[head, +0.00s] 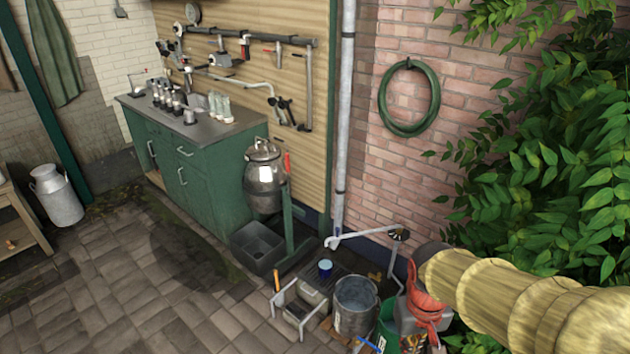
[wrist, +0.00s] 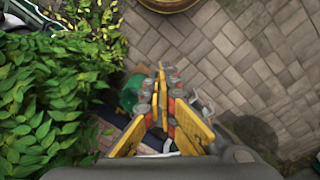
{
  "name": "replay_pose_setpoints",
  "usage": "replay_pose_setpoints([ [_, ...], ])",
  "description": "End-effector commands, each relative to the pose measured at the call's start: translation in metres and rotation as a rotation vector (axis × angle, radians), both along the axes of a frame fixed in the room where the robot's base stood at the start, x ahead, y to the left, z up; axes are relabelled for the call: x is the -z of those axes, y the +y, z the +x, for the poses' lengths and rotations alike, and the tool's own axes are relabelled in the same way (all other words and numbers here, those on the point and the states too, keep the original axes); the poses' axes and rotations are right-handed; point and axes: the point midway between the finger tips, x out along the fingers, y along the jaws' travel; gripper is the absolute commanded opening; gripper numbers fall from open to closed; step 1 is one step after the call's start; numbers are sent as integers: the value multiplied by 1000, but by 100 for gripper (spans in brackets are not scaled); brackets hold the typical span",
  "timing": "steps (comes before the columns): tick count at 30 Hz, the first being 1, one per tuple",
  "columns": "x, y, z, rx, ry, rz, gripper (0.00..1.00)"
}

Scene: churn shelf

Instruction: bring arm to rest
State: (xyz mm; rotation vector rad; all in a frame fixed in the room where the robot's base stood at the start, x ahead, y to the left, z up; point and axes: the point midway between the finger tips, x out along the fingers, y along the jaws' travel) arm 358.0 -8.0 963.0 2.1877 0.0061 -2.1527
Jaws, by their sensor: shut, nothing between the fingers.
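My gripper (wrist: 161,70) shows in the wrist view with yellow finger plates and grey and red links. Its fingers are together and I see nothing held between them. It points down over the paved ground, with green foliage to the left. In the head view my beige banded arm (head: 530,300) comes in from the lower right, in front of the brick wall and leaves. I cannot clearly make out the fingertips there.
A green bucket (head: 388,335) and a metal bucket (head: 355,305) stand on the ground near my arm. A leafy bush (head: 560,150) crowds the right side. A green cabinet (head: 195,180) and a milk churn (head: 56,197) stand farther left. Paving (head: 130,290) lies clear at lower left.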

Motion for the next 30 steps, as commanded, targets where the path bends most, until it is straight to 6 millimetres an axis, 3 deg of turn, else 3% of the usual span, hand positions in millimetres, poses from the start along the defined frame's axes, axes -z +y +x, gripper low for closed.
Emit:
replay_pose_setpoints([
  [9, -69, 10, -47, 40, -244, 57, 0],
  [16, -116, 9, -59, 40, -419, 60, 0],
  [21, -131, 8, -63, 40, -472, 61, 0],
  [30, -132, 8, -63, 41, -476, 61, 0],
])
